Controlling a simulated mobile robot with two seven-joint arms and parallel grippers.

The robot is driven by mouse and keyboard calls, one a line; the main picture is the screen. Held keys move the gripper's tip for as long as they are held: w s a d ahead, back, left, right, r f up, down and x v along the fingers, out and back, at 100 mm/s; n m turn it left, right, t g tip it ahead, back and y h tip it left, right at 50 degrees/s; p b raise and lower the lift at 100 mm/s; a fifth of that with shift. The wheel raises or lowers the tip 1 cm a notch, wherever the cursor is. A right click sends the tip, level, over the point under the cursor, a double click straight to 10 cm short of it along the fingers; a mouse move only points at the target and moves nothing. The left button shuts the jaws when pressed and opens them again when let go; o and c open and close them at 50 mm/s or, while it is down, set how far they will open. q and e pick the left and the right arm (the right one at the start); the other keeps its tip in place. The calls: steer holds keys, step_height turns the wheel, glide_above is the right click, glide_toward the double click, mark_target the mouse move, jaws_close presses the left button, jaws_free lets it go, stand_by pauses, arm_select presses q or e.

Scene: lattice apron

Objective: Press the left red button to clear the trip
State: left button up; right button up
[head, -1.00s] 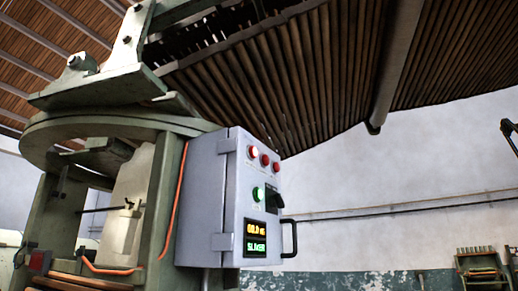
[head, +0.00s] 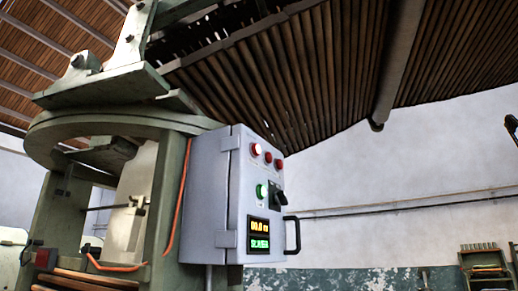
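A grey control box (head: 208,192) is fixed to the side of a green machine frame. On its front face is a slanting row of three red buttons or lamps. The left red button (head: 256,150) looks bright and lit; the middle one (head: 268,157) and the right one (head: 278,163) are darker. Below them are a green button (head: 262,191), a black switch (head: 278,200), and a display (head: 259,234) with an orange line over a green line. Neither gripper can be made out; a dark part at the right edge is too cut off to identify.
The green machine frame (head: 167,215) with an orange cable (head: 180,195) stands left of the box. A black handle (head: 293,235) sticks out from the box's right edge. A wooden rack (head: 484,265) stands at the far right by the wall. The space right of the box looks clear.

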arm_select(q)
jaws_close()
stand_by(0.9)
